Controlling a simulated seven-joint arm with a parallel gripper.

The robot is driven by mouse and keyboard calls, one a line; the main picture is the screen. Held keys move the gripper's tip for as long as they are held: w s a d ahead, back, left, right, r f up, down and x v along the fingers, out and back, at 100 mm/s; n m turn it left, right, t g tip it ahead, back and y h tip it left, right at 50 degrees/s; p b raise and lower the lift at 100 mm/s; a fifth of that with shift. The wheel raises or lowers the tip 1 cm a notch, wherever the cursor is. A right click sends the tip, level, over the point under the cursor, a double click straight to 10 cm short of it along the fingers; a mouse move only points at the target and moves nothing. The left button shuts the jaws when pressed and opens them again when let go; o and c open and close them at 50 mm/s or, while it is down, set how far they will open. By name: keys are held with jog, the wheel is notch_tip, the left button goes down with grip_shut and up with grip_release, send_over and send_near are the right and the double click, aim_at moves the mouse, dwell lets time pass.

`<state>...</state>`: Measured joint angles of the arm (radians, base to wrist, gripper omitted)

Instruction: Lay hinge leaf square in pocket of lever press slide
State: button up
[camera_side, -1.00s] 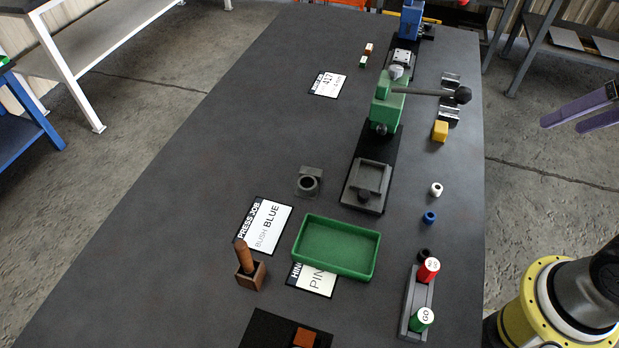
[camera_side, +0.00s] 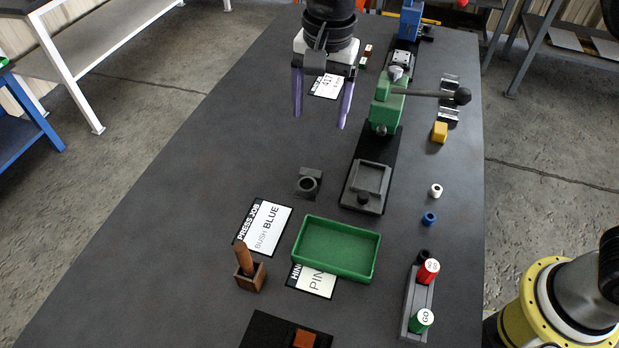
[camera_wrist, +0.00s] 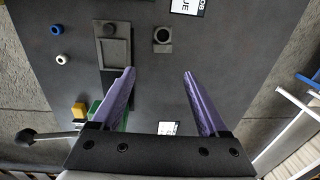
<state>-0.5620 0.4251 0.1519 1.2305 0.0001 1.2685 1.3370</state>
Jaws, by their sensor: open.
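My gripper (camera_side: 320,118) is open and empty, its purple fingers pointing down above the table, left of the green lever press (camera_side: 387,103). In the wrist view the fingers (camera_wrist: 158,75) are wide apart with nothing between them. The press slide (camera_side: 367,180) is a grey block with a shallow rectangular pocket in front of the press; it also shows in the wrist view (camera_wrist: 112,50). The pocket appears empty. I cannot tell which is the hinge leaf.
The lever with its black knob (camera_side: 462,96) sticks out right of the press. A yellow block (camera_side: 440,131), a white ring (camera_side: 436,190) and a blue ring (camera_side: 429,218) stand at right. A green tray (camera_side: 336,248) and dark ring block (camera_side: 309,181) are nearer. The table's left side is clear.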

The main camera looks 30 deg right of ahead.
notch_tip(320, 180, down, 4)
jog(key=s+a, duration=0.2)
jog(key=a, duration=0.1)
send_over(307, 187)
jog(key=s, duration=0.1)
jog(key=shift+n+g, duration=0.3)
notch_tip(307, 187, down, 8)
jog(key=shift+a+r, duration=0.1)
jog(key=shift+w+f, duration=0.15)
jog(key=shift+f, duration=0.75)
jog(key=shift+w+f, duration=0.2)
jog(key=shift+f, duration=0.75)
jog(key=shift+w+f, duration=0.15)
jog(key=shift+f, duration=0.75)
grip_shut()
